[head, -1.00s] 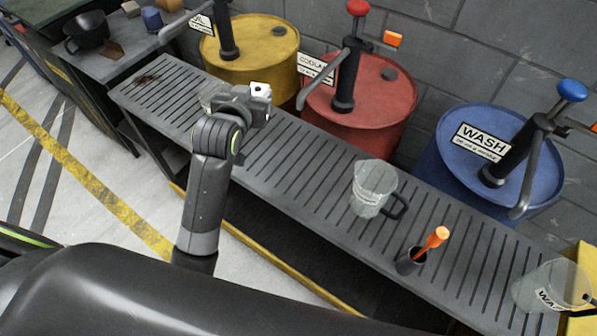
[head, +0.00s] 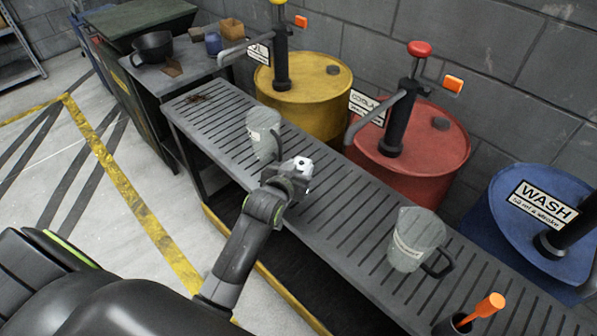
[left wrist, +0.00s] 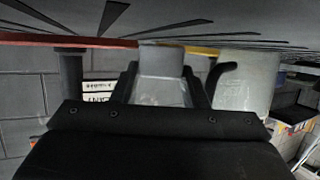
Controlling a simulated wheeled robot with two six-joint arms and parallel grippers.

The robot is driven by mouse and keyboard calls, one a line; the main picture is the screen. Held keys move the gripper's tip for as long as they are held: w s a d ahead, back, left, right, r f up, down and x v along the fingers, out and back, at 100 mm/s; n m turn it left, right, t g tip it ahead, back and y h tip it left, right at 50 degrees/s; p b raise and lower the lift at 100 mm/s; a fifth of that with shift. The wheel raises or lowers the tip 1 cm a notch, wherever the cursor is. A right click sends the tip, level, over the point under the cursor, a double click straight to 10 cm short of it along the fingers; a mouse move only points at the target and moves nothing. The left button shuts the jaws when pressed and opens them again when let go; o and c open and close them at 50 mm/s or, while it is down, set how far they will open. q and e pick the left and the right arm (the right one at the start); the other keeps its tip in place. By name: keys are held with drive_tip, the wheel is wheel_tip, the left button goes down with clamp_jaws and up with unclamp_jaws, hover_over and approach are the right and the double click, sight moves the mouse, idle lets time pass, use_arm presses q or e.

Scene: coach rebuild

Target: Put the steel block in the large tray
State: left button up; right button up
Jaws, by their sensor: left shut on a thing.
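My left gripper (head: 295,172) is shut on a small pale steel block (head: 303,164) and holds it over the slotted grey bench. In the left wrist view the block (left wrist: 162,80) sits between the two dark fingers. How high it is above the bench is hard to tell. I cannot pick out a large tray in either view. My right gripper is not in view.
A clear jug (head: 263,128) stands just beyond the left gripper, and another jug (head: 417,240) stands to its right. A black holder with an orange-handled tool (head: 490,305) is at lower right. Yellow (head: 300,90), red (head: 425,145) and blue (head: 545,215) drums with pumps line the wall.

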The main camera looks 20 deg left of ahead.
use_arm(q)
drive_tip(key=shift+f, duration=0.2)
drive_tip(key=shift+f, duration=0.1)
drive_tip(key=o, duration=1.3)
drive_tip(key=shift+f, duration=0.1)
drive_tip(key=shift+o, duration=0.2)
